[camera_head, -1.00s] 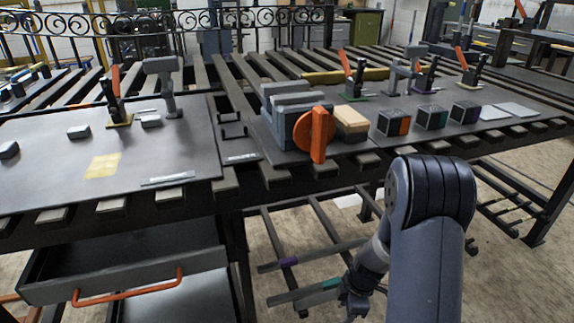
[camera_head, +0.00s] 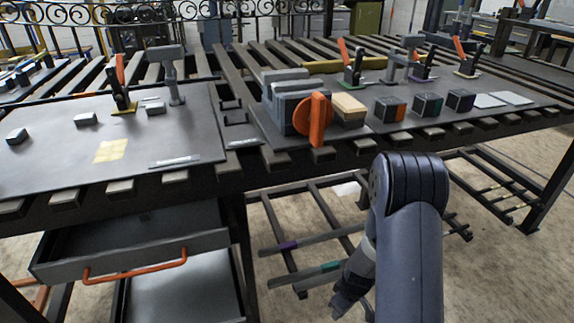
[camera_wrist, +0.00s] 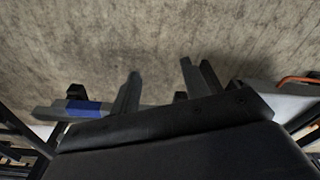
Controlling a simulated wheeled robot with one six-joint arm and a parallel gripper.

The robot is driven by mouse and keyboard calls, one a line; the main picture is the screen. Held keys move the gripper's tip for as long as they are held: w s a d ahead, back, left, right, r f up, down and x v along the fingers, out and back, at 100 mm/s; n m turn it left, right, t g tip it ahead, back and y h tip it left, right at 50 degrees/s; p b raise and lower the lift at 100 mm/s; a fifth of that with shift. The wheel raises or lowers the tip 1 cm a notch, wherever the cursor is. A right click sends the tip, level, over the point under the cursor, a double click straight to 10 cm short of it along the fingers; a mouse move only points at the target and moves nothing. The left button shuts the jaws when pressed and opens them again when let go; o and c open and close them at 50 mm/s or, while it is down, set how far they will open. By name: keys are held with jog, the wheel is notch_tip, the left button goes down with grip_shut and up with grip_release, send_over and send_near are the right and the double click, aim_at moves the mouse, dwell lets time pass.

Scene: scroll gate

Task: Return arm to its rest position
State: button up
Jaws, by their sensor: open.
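My arm (camera_head: 407,235) stands in front of the table, bent at the elbow, with its forearm hanging down. My gripper (camera_wrist: 160,85) is open and empty in the wrist view, its two fingers apart over bare concrete floor. In the head view the gripper end (camera_head: 345,297) is low, below the tabletop, near the lower rack bars, partly hidden by my arm. I see no object between the fingers.
The slatted table (camera_head: 200,172) has a vise with an orange handle (camera_head: 316,120), a tan block (camera_head: 349,108) and several dark cubes. An open drawer (camera_head: 130,258) juts out at left. A lower rack bar (camera_head: 330,268) lies near the gripper.

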jog(key=shift+s+a+m+h+p, duration=0.15)
jog(key=shift+m+p, duration=0.55)
jog(key=shift+m, duration=0.65)
jog(key=shift+s+d+m+h+p, duration=0.15)
jog(key=shift+m+p, duration=0.55)
jog(key=shift+m, duration=0.65)
jog(key=shift+w+a, duration=0.1)
